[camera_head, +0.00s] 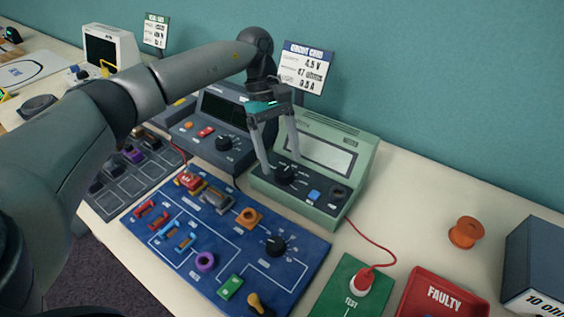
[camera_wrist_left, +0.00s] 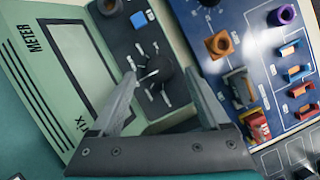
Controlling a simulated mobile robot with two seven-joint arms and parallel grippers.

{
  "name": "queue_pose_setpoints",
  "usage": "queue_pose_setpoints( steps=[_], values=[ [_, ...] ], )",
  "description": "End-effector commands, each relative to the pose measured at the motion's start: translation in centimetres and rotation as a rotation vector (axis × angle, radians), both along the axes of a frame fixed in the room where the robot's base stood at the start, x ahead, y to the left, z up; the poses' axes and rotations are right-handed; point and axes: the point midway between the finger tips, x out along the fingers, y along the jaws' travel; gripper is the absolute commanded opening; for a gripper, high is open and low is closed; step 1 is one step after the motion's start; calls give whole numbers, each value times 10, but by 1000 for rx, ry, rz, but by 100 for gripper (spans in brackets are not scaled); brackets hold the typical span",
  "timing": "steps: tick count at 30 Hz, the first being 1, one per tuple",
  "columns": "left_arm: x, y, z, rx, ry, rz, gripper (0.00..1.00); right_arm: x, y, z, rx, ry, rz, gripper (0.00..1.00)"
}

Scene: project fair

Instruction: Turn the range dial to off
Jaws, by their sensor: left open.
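The green meter (camera_head: 325,165) stands on the table with a blank display. Its black range dial (camera_head: 286,175) sits on the dark front panel, left of a blue button (camera_head: 314,195). My left gripper (camera_head: 281,165) points down at the dial, fingers open. In the left wrist view, the dial (camera_wrist_left: 154,78) shows between the open fingers of the gripper (camera_wrist_left: 157,64), with white marks around it. I cannot tell whether a finger touches it. The dial's pointer setting is too small to read. My right gripper is not in view.
A blue circuit board (camera_head: 225,245) with another black dial (camera_head: 275,245) lies in front of the meter. A dark grey instrument (camera_head: 215,130) stands to its left. A red lead (camera_head: 373,243) runs to a green TEST pad (camera_head: 335,292). A red FAULTY tray (camera_head: 440,294) sits right.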

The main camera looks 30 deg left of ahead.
Motion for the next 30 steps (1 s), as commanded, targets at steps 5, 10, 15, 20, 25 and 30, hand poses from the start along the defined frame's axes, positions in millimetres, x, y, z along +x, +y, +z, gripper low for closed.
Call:
queue_pose_setpoints(
  steps=[5,10,15,20,25,30],
  values=[
    [10,15,43,0,-6,3,79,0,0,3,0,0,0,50],
    [17,27,79,-1,-4,1,79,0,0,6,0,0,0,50],
    [22,37,105,-1,-3,1,79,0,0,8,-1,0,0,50],
    [24,41,115,0,-1,0,79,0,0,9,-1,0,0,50],
    [25,42,117,1,-1,0,79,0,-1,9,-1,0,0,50],
    [25,42,117,1,-1,0,79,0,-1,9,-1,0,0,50]
  ],
)
